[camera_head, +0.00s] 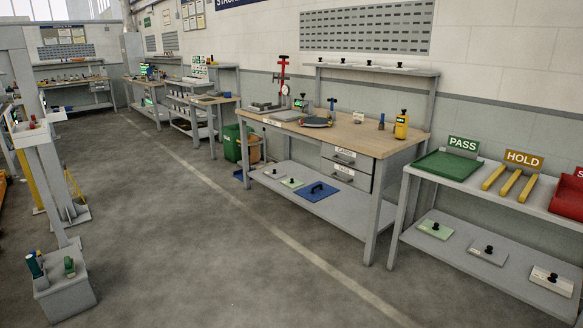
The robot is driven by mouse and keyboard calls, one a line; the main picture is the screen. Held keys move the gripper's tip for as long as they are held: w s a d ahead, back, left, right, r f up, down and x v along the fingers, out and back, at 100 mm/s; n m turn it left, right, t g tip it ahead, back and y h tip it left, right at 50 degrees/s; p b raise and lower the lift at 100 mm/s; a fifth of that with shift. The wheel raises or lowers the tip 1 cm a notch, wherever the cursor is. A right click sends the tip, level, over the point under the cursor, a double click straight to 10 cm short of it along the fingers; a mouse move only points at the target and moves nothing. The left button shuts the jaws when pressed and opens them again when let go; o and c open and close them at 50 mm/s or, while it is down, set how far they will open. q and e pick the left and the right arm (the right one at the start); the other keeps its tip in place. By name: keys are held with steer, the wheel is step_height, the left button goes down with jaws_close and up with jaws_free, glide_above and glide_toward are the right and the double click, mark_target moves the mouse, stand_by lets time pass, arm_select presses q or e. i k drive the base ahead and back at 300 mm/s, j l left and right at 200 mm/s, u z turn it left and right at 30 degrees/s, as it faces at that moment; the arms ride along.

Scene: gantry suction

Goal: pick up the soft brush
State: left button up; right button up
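I cannot make out a soft brush for certain in the head view. A wooden-topped workbench (345,135) stands right of the middle with several small tools on it. A small blue upright item (381,121) stands near its right end, and a yellow device (402,125) stands beside it. A dark round item (315,122) lies near the bench's middle. These are too small to identify as a brush. Neither of my grippers is in view.
A shelf rack with a green PASS tray (447,165) and yellow HOLD rails (509,183) stands at the right. A grey post (42,165) and a grey block (65,298) stand at the left. The grey floor (200,260) between is clear.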

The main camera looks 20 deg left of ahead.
mark_target(69, 265)
steer(key=i+j+u, duration=0.25)
steer(key=i+u, duration=0.15)
steer(key=i, duration=0.2)
steer(key=i+u, duration=0.35)
steer(key=i, duration=0.25)
steer(key=i+u, duration=0.4)
steer(key=i, duration=0.25)
steer(key=i+l+u, duration=0.4)
steer(key=i, duration=0.15)
steer(key=i+j+u, duration=0.2)
steer(key=i+u, duration=0.25)
steer(key=i, duration=0.15)
steer(key=i+u, duration=0.4)
steer(key=i, duration=0.25)
steer(key=i+l+u, duration=0.2)
steer(key=i+u, duration=0.25)
steer(key=i, duration=0.15)
